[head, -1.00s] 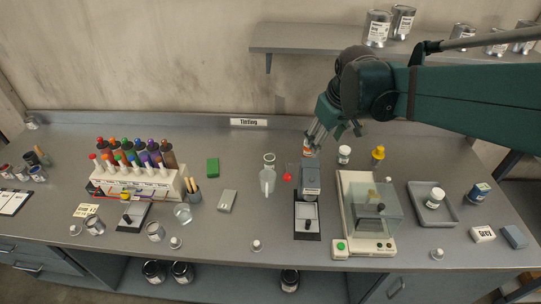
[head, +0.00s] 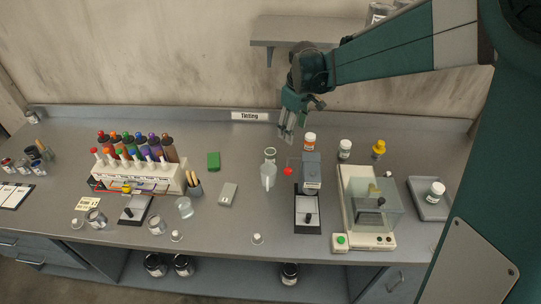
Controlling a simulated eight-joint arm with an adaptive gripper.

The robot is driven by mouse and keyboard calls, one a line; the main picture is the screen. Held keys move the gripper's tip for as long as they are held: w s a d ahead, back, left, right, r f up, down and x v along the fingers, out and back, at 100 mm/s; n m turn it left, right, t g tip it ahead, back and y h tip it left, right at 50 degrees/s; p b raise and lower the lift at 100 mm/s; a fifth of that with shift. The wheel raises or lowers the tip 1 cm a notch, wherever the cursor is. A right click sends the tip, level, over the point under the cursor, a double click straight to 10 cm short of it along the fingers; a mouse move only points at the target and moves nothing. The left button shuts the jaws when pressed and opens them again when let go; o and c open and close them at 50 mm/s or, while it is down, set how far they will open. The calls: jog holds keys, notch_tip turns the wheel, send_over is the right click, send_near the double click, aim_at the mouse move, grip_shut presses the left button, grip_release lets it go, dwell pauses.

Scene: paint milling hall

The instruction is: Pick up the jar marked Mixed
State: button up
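No label reading Mixed is legible in this view, so I cannot tell which jar carries it. My gripper (head: 287,136) hangs over the back of the bench, left of the orange-lidded jar, fingers pointing down. Its fingers look apart with nothing between them. It touches no jar that I can see.
A balance (head: 368,211) with a clear cover stands right of centre. A grey stand with a red ball (head: 288,172), a glass flask (head: 268,177) and a bottle rack (head: 137,178) stand to its left. The tray (head: 421,207) is at right. My arm covers the bench's right end.

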aim_at(270, 154)
jog(key=w+a+f+n+g, duration=0.1)
jog(key=w+a+f, duration=0.3)
jog(key=f, duration=0.3)
jog(key=w+a+f+n, duration=0.2)
jog(key=w+a+f, duration=0.2)
jog(key=f, duration=0.3)
jog(key=shift+a+n+g, duration=0.3)
jog(key=shift+a+g, duration=0.1)
jog(key=shift+a, duration=0.35)
jog(key=shift+f, duration=0.1)
jog(key=shift+f, duration=1.25)
jog(key=shift+d+f, duration=0.1)
jog(key=shift+f, duration=2.5)
jog(key=shift+c, duration=0.7)
jog(key=c, duration=0.7)
